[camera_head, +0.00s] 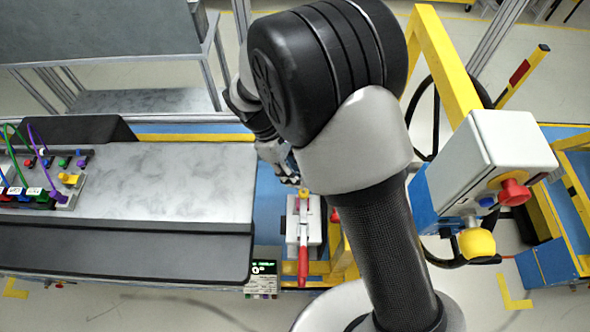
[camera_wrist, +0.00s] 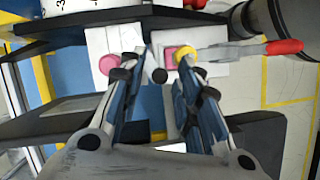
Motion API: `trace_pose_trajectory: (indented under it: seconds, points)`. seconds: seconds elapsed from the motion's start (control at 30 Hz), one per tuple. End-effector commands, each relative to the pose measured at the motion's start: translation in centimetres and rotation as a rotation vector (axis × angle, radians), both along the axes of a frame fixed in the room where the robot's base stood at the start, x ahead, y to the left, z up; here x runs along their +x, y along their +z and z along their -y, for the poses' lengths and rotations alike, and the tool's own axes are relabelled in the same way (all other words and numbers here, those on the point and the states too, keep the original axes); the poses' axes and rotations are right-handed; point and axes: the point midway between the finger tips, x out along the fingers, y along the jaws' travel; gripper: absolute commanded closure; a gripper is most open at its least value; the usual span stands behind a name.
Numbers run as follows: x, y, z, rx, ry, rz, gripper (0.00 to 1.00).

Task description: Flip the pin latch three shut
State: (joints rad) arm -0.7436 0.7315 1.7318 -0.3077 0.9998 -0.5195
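A latch with a long red handle (camera_head: 303,262) stands on a pale block (camera_head: 291,232) right of the bench, its handle pointing toward the front. In the wrist view the red handle (camera_wrist: 285,47) points right, and its grey lever runs left to a yellow round part (camera_wrist: 186,54) beside a pink patch. No number on the latch is readable. My gripper (camera_wrist: 158,62) is open, its two fingers apart, with the right finger close to the yellow part. Contact cannot be told. In the head view my gripper (camera_head: 292,180) is above the block's far end, partly hidden by my arm.
A grey bench panel (camera_head: 180,180) with plugs and cables lies left. A small digital display (camera_head: 263,268) sits at its front corner. A white control box (camera_head: 490,160) with red and yellow knobs stands right, by a yellow frame (camera_head: 450,65). A pink disc (camera_wrist: 108,65) is near the left finger.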

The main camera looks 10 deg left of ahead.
Motion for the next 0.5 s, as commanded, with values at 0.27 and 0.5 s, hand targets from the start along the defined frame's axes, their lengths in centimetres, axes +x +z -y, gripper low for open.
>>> trace_pose_trajectory:
  seconds: [0.27,0.5]
  points:
    - [-0.01,0.02,-0.01,0.000,0.000,0.000,0.90]
    - [0.00,0.02,-0.01,0.000,0.000,0.000,1.00]
